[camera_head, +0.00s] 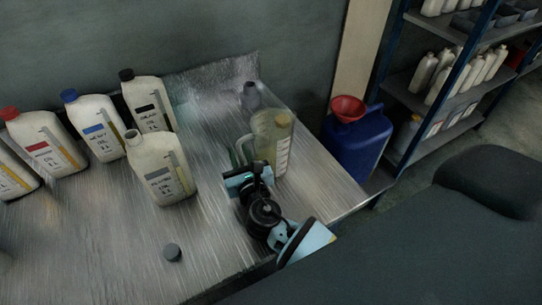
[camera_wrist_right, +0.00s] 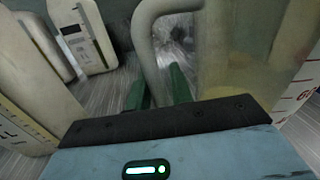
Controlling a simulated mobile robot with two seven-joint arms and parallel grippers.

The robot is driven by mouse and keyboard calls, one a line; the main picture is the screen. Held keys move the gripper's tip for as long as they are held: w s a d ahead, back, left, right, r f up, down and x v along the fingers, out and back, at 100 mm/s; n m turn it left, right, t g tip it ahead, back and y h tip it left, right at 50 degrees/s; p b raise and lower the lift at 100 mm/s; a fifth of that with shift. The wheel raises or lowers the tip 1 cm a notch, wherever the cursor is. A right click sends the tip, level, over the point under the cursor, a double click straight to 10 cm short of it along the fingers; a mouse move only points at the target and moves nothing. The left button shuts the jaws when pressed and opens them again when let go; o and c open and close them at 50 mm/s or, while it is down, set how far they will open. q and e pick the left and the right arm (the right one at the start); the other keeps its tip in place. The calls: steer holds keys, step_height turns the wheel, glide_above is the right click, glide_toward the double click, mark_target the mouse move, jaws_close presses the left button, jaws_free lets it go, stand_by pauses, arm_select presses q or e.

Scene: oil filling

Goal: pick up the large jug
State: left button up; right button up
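The large jug (camera_head: 272,140) is clear, with a graduated scale and some yellowish liquid in it. It stands upright near the right edge of the metal table, and its handle faces left. The jug also fills the right side of the right wrist view (camera_wrist_right: 245,60), with its curved handle (camera_wrist_right: 145,35) in the middle. My right gripper (camera_head: 243,160) is at the handle. Its two green fingers (camera_wrist_right: 160,90) lie on either side of the handle, close together, and appear shut on it. The fingertips are partly hidden. My left gripper is out of view.
Several capped bottles stand behind and left. A small grey container (camera_head: 250,97) is behind the jug. A blue canister (camera_head: 355,143) with a red funnel (camera_head: 348,108) is to the right.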

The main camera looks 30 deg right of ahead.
jaws_close()
steer(key=shift+r, duration=0.15)
stand_by(0.4)
